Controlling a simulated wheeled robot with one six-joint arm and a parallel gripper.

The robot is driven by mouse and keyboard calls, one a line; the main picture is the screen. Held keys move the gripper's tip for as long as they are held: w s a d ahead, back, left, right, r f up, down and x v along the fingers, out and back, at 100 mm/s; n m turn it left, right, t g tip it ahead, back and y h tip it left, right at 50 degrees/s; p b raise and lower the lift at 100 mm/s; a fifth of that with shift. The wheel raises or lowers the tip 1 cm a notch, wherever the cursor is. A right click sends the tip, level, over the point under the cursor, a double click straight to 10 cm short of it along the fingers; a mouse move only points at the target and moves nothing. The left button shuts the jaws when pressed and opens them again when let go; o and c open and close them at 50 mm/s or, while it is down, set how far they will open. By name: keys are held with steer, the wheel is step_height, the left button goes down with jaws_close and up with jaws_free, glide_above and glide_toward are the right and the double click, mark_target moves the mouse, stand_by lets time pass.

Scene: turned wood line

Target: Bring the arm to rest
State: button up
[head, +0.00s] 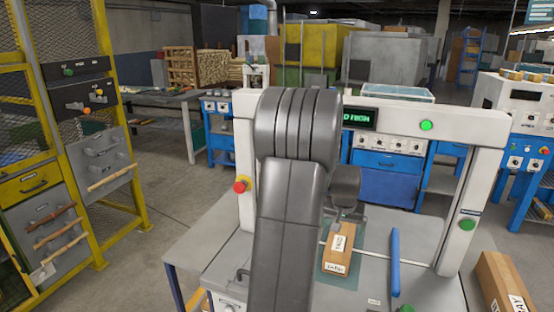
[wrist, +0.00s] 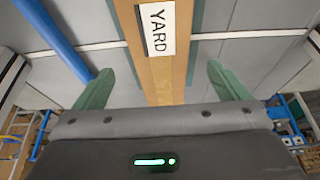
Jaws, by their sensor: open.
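My arm reaches forward over a grey work table (head: 427,290) in the head view, and its grey links hide part of the table. In the wrist view my gripper (wrist: 160,85) is open, with one green finger on each side of a wooden block. The block (wrist: 152,75) carries a white label reading YARD. There are gaps between the fingers and the block. In the head view the labelled wooden block (head: 338,262) lies on a green patch on the table. My gripper's fingers are hidden there.
A blue bar (head: 395,262) lies right of the block. A white frame (head: 468,190) with a green button spans the table, and a red knob (head: 242,184) sits on its left post. A wooden box (head: 503,285) stands at right. A yellow rack (head: 60,150) stands at left beside clear floor.

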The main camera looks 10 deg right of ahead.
mark_target(342, 235)
steer(key=x, duration=1)
steer(key=shift+p, duration=0.3)
steer(key=shift+r, duration=1.05)
steer(key=shift+s, duration=0.1)
